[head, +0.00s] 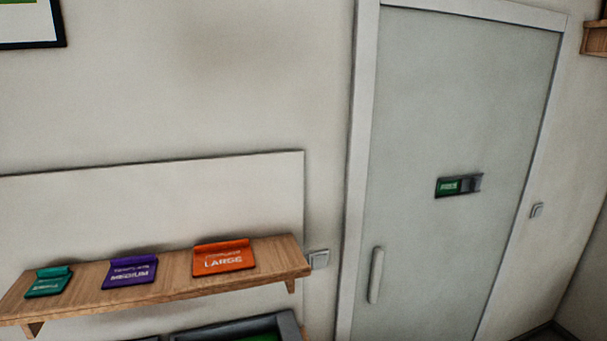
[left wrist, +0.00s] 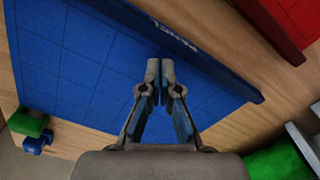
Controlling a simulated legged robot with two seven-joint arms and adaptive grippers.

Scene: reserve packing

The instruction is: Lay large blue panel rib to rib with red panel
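The large blue panel (left wrist: 65,60) fills much of the left wrist view, with a grid on its face. Its raised blue rib (left wrist: 215,65) runs diagonally along its upper right side and carries white lettering. The red panel (left wrist: 296,20) is at the top right, its dark red rib (left wrist: 268,25) facing the blue rib across a bare wooden strip. My left gripper (left wrist: 161,72) is in front of the blue panel's face, below the rib. Its fingertips are a narrow gap apart with nothing seen between them. My right gripper is in neither view. The head view shows neither panel.
A green block (left wrist: 28,123) and a small blue piece (left wrist: 36,144) lie left of the blue panel. Another green thing (left wrist: 280,162) is at lower right. In the head view a wall shelf (head: 170,284) holds teal, purple and orange templates, with a door (head: 450,120) to the right.

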